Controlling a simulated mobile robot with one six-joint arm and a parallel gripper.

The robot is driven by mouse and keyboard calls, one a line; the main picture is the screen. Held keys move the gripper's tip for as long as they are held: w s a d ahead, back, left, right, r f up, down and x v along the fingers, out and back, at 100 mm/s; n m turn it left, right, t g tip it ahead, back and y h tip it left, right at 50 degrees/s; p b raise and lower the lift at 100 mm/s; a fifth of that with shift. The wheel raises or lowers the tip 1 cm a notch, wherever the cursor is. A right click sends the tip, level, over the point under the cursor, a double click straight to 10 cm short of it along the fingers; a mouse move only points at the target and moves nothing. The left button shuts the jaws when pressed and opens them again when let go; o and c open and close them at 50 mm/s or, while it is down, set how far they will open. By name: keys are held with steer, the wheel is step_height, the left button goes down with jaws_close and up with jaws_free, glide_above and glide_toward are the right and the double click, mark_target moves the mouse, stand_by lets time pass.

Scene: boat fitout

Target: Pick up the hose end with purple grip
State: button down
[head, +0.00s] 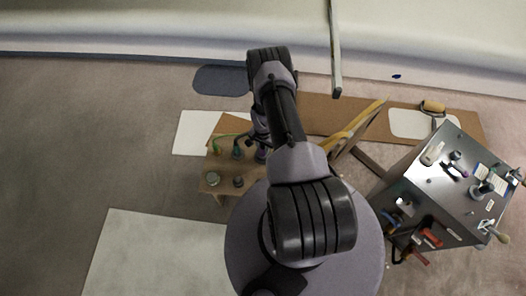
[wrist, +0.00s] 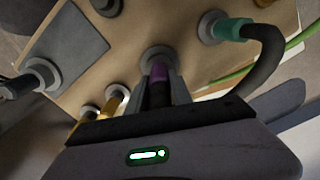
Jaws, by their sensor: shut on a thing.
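The hose end with purple grip (wrist: 159,72) shows in the middle of the wrist view, between my fingers. Its tip meets a round grey socket (wrist: 158,56) on the wooden board (wrist: 190,65); I cannot tell how deep it sits. My gripper (wrist: 162,92) is shut on this hose end, with a grey finger on each side. In the head view my arm hides most of the gripper, above the right part of the small wooden stand (head: 222,188).
A teal-grip hose end (wrist: 232,29) with a dark hose sits close by on the right. A yellow one (wrist: 108,106) and a dark one (wrist: 18,86) are on the left. A metal cabinet (head: 425,180) with tools stands right.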

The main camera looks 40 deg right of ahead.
step_height(320, 180, up, 4)
steer(key=shift+f+p, duration=0.25)
steer(key=shift+p, duration=0.85)
steer(key=shift+s+a+r+p, duration=0.1)
steer(key=shift+s+r+p, duration=0.2)
steer(key=shift+s, duration=0.3)
steer(key=s+a+p, duration=0.3)
steer(key=s+p, duration=0.1)
steer(key=s, duration=1)
steer(key=shift+s+a+r+p, duration=0.15)
steer(key=shift+s+r+p, duration=0.05)
steer(key=shift+r+p, duration=0.2)
